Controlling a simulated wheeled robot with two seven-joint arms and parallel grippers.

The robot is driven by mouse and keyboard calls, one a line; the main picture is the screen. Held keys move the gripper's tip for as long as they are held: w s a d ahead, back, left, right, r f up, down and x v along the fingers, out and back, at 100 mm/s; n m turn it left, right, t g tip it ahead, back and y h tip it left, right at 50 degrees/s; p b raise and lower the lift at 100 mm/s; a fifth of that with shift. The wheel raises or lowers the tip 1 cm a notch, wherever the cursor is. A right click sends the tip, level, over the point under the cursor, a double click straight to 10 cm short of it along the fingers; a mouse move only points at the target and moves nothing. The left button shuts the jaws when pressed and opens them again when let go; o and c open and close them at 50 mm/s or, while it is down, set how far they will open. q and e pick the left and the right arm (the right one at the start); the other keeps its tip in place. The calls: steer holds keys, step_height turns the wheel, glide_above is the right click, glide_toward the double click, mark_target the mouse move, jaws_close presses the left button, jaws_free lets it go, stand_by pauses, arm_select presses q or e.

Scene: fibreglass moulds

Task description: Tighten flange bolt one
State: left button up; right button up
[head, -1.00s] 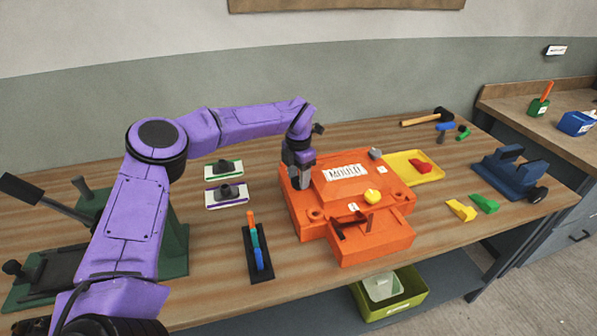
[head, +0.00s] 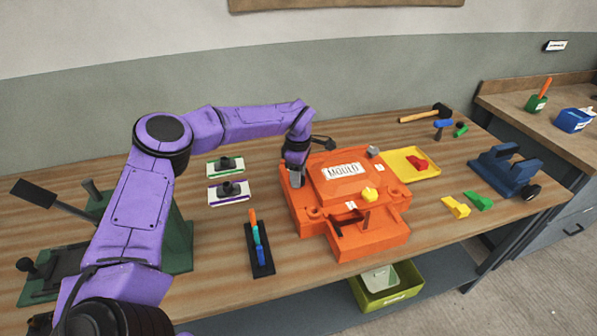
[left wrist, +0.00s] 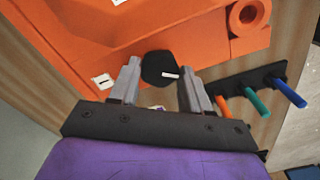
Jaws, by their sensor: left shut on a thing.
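The orange mould (head: 330,196) with a "MOULD" label sits on the bench, and its orange surface fills the upper left wrist view (left wrist: 60,45). My left gripper (head: 295,178) is down at the mould's left back corner. A grey bolt head (head: 374,151) stands at the mould's back right. My right gripper is not in view.
A black rack (head: 261,262) with coloured handles stands just left of the mould. A yellow tray (head: 428,154) with a red piece lies to the right. A blue stand (head: 507,178) and yellow and green blocks are farther right. A yellow knob (head: 369,194) rises from the mould.

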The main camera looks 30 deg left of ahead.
arm_select(q)
steer(key=m+p, duration=0.1)
steer(key=m, duration=0.4)
steer(key=shift+m+p, duration=0.6)
steer(key=shift+m, duration=1.8)
steer(key=o, duration=1.1)
steer(key=shift+c, duration=0.2)
steer(key=shift+s+a+r, duration=0.1)
